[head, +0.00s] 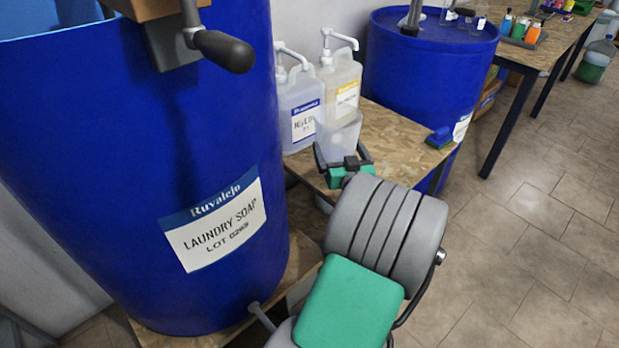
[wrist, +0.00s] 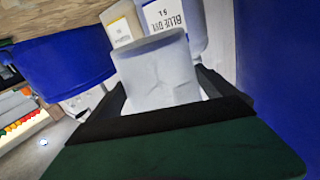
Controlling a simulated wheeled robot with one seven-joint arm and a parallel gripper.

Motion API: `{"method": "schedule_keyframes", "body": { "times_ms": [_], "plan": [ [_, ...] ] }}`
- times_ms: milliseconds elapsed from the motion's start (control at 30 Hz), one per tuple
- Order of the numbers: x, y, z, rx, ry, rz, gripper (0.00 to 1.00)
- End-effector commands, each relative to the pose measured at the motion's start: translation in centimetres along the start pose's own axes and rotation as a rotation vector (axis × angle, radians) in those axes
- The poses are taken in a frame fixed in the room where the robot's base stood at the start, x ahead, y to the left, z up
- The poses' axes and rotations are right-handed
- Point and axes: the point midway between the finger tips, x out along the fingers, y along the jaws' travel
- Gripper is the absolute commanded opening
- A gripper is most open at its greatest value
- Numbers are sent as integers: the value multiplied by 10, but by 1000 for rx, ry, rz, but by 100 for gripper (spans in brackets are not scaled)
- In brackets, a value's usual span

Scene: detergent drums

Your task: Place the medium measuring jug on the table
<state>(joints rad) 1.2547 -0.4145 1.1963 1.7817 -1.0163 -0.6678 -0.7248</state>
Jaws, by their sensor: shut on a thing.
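The measuring jug (head: 340,137) is a translucent, whitish container. My gripper (head: 343,163) is shut on it, in front of the pump bottles and over or near the near edge of the wooden table (head: 395,133). In the wrist view the jug (wrist: 158,73) stands between the dark fingers of my gripper (wrist: 165,100). It looks slightly tilted there. Its lower part is hidden by the gripper. I cannot tell whether its base touches the table.
Two pump bottles, one blue-labelled (head: 300,108) and one yellow-labelled (head: 341,80), stand just behind the jug. A large blue laundry soap drum (head: 130,150) is close on the left. Another blue drum (head: 425,70) stands behind the table. A blue-green sponge (head: 439,138) lies at the table's right; bare tabletop lies between.

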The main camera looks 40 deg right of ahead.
Motion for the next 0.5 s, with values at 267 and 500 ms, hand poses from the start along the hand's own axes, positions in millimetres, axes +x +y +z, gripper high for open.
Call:
{"method": "schedule_keyframes", "body": {
  "times_ms": [267,500],
  "plan": [
    [1,0,-3,0,2,-1,41],
    [34,-13,15,0,-2,-7,41]
  ]
}}
